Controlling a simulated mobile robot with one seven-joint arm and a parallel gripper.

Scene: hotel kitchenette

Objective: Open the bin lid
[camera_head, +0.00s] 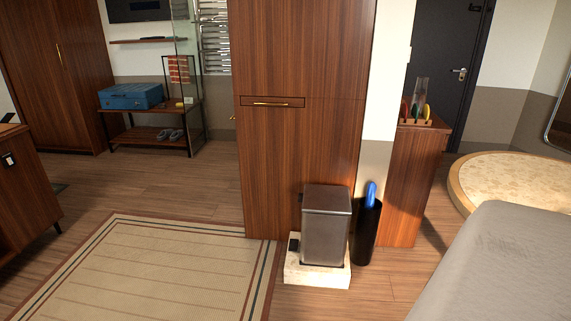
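A metallic grey, box-shaped bin (325,233) stands upright on a low pale stone base (317,281), in front of a tall wooden cabinet. Its dark flat lid (327,198) lies closed on top. A small black part (294,243) shows at the left of the bin, on the base; I cannot tell what it is. My gripper is not in view.
A black cylinder (366,235) with a blue item stands right of the bin. The tall cabinet (300,150) is behind. A rug (150,270) covers the floor at front left. A grey upholstered surface (500,265) fills the lower right. Floor left of the cabinet is clear.

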